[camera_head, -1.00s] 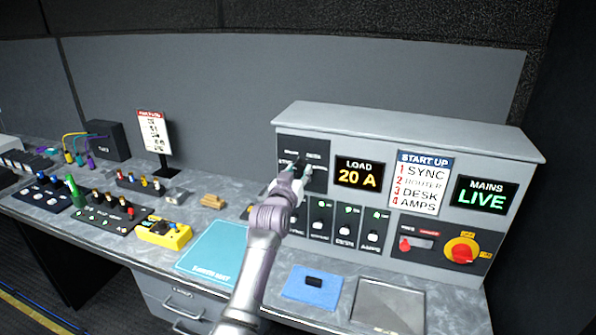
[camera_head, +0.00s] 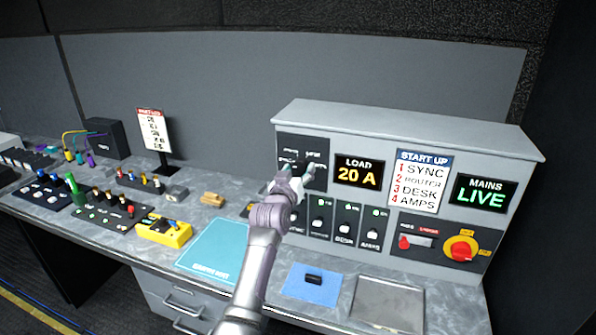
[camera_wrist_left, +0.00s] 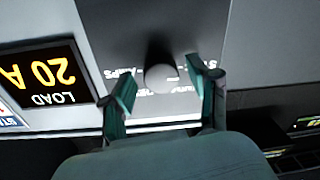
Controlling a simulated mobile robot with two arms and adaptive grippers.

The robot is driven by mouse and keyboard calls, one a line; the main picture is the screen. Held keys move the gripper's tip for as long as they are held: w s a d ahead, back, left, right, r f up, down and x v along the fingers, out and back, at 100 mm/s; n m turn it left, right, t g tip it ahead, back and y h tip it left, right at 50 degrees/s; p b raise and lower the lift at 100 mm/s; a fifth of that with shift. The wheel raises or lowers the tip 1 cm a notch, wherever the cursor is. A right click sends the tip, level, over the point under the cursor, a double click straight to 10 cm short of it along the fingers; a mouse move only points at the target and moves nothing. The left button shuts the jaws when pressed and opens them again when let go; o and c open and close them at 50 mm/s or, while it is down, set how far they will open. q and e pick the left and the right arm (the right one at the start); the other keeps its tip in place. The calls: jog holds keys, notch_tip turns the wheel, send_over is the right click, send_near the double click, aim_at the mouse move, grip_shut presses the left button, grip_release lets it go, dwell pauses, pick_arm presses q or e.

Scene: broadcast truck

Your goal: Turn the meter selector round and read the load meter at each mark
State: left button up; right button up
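The meter selector is a dark panel (camera_head: 318,147) with white labels at the upper left of the grey console. Its round grey knob (camera_wrist_left: 162,78) shows in the left wrist view; which mark it points at I cannot tell. My left gripper (camera_head: 297,172) is at the selector and partly hides it. In the left wrist view its two fingers (camera_wrist_left: 163,100) stand apart, with the knob between and just beyond their tips and a gap on both sides. The load meter (camera_head: 358,174) reads 20 A; it appears upside down in the left wrist view (camera_wrist_left: 45,75). My right gripper is not in view.
Below the selector is a row of several switches (camera_head: 345,222). To the right are the start-up card (camera_head: 422,181), the MAINS LIVE display (camera_head: 483,193) and a red rotary switch (camera_head: 461,249). A blue mat (camera_head: 312,284) and a metal tray (camera_head: 388,304) lie in front.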

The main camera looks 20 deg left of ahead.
pick_arm(q)
jog(key=shift+s, duration=0.15)
jog(key=s, duration=1.1)
jog(key=shift+s, duration=0.4)
jog(key=shift+d, duration=0.1)
